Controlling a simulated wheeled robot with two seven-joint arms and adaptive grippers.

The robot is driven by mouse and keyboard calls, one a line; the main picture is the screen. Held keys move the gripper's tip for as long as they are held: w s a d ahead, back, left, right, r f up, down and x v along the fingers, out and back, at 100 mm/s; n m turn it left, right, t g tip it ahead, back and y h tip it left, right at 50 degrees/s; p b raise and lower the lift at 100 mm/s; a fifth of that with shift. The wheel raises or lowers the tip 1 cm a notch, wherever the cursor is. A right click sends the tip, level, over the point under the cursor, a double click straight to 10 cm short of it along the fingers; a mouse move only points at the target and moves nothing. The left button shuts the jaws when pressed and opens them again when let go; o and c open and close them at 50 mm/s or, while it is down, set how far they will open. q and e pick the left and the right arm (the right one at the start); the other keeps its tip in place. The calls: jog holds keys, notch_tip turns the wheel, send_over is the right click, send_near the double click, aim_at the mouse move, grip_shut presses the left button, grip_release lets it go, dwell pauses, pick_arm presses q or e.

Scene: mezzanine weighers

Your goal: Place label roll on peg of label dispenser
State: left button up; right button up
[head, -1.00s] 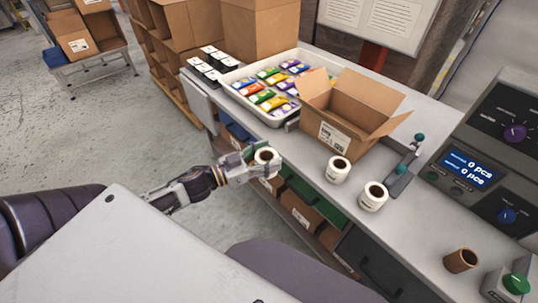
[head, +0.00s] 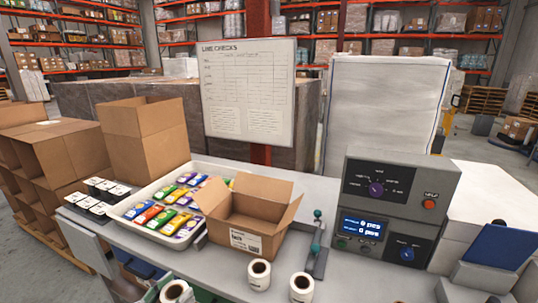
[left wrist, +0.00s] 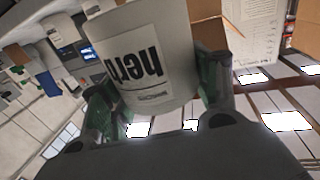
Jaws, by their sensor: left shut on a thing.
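A white label roll (head: 175,292) with a dark brown core is at the bottom edge of the head view, partly cut off. My left gripper (left wrist: 160,105) is shut on it. In the left wrist view the held roll (left wrist: 150,60) fills the upper middle, its printed label upside down, between green-padded fingers. Two more label rolls, one (head: 259,274) and another (head: 301,288), stand upright on the bench. A low grey fixture with teal knobs (head: 318,247) stands behind them; I cannot tell whether it is the label dispenser. No peg is clearly visible. My right gripper is out of view.
An open cardboard box (head: 250,235) and a white tray (head: 130,212) of colourful packets stand on the bench (head: 345,285). A grey control unit (head: 395,215) with a blue display is on the right. A whiteboard (head: 250,90) stands behind.

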aim_at(175, 297)
pick_arm(q)
jog(key=shift+w+a+f+n+y, duration=0.25)
jog(key=shift+a+f+n+y, duration=0.15)
jog(key=shift+f, duration=0.1)
jog(key=shift+w+a+f+n+t+y, duration=0.3)
jog(key=shift+a+f+t+y, duration=0.1)
jog(key=shift+f+t+y, duration=0.15)
jog(key=shift+w+a+f+n+t+y, duration=0.15)
jog(key=shift+f+n+y, duration=0.2)
jog(key=shift+f+y, duration=0.2)
jog(key=shift+w+a+f+n+t+y, duration=0.1)
jog(key=shift+w+f+n+y, duration=0.05)
jog(key=shift+f+n+y, duration=0.35)
jog(key=shift+w+f+y, duration=0.15)
jog(key=shift+f+y, duration=0.15)
jog(key=shift+f, duration=0.25)
jog(key=shift+w+d+f+n+t+y, duration=0.1)
jog(key=shift+w+f+n+t+y, duration=0.05)
jog(key=shift+f+n+y, duration=0.15)
jog(key=shift+w+d+f+n+t+y, duration=0.1)
jog(key=shift+f+n+t+y, duration=0.05)
jog(key=shift+f+y, duration=0.2)
jog(key=w+d+f+n+y, duration=0.2)
jog(key=d+f+y, duration=0.1)
jog(key=d+f, duration=0.1)
jog(key=shift+w+d+f, duration=0.15)
jog(key=shift+w+d, duration=0.15)
jog(key=shift+d, duration=0.4)
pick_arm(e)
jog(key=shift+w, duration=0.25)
